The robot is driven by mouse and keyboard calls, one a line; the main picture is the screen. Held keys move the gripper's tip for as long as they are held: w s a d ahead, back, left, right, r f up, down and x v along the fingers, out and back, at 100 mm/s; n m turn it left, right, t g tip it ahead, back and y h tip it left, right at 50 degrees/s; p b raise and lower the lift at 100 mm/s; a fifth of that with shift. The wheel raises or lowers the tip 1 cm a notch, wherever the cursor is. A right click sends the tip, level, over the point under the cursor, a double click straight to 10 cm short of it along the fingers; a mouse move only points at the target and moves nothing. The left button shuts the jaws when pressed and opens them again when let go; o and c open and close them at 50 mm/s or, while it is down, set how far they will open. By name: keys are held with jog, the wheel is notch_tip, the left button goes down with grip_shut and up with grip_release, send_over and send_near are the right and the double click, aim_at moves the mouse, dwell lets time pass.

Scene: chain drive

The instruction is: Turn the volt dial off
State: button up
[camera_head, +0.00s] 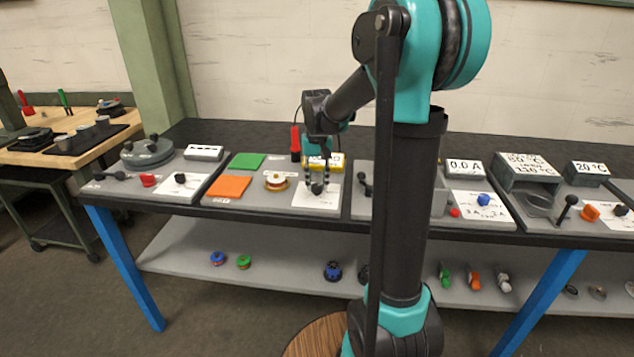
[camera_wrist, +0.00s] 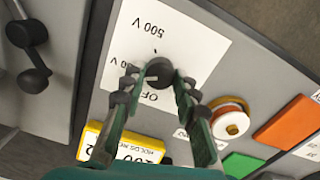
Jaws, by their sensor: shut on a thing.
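The volt dial (camera_wrist: 159,72) is a small black knob on a white card (camera_wrist: 182,32) printed with "500 V", a second V mark and "OFF". In the head view the dial (camera_head: 317,188) sits on its white card near the front of the bench. My gripper (camera_wrist: 158,84) has its two fingers around the dial, one on each side, shut on it. In the head view my gripper (camera_head: 318,183) points down onto the dial from above. The dial's pointer is partly hidden by the fingers, so I cannot tell its exact setting.
A yellow display (camera_head: 336,160) stands behind the dial, with a red upright piece (camera_head: 295,143) beside it. A black lever (camera_wrist: 33,78) stands on the neighbouring panel.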

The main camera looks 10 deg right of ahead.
aim_at(317, 185)
jog(key=n, duration=0.6)
jog(key=shift+n, duration=0.3)
jog(key=n, duration=0.6)
dwell(0.4)
jog(key=o, duration=1.2)
jog(key=shift+c, duration=0.2)
notch_tip(317, 185, up, 12)
